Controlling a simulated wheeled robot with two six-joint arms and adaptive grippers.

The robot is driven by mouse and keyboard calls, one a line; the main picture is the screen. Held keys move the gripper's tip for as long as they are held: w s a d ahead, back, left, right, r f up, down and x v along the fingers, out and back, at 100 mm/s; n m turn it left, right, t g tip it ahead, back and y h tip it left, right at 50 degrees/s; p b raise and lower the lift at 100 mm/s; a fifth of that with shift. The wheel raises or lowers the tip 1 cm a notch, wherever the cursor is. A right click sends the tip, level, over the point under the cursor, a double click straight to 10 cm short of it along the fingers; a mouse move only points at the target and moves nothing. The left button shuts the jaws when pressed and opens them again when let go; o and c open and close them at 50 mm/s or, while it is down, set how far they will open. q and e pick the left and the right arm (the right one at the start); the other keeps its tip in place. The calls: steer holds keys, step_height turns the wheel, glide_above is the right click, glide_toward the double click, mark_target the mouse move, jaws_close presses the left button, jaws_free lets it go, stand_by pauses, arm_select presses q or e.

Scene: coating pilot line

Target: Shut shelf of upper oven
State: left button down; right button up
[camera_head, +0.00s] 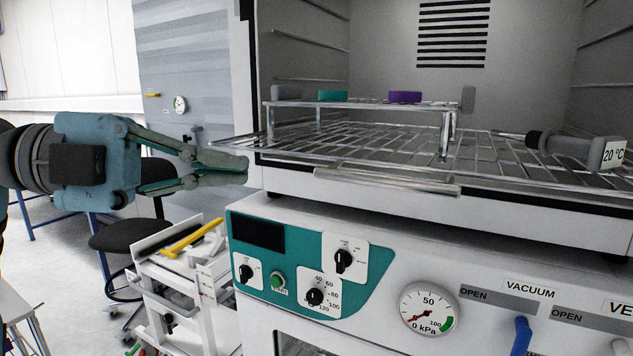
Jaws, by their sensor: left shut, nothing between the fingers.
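The upper oven (290,188) stands open at the right, with its inside showing. Its wire shelf (390,150) is pulled forward; the front edge sticks out past the oven's opening, and a flat metal handle strip (385,183) hangs over the front sill. My left gripper (246,170) comes in from the left, its fingers pointing right. It is shut and empty, in front of the shelf's left front corner. I cannot tell whether its tips touch the shelf or the oven. My right gripper is not in view.
A small wire rack (360,104) on the shelf carries a teal block (332,95) and a purple block (405,97). A thermometer-like item marked 20 °C (580,148) lies at the right. A white cart (180,270) and black stool (125,236) stand lower left.

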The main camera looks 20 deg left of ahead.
arm_select(q)
steer(key=a+n+y, duration=0.1)
steer(key=a+y, duration=0.1)
steer(key=p, duration=0.5)
glide_toward(359, 183)
steer(key=shift+f+x, duration=0.2)
steer(key=shift+x, duration=2.05)
steer(key=shift+s+t, duration=0.15)
steer(key=shift+t, duration=0.25)
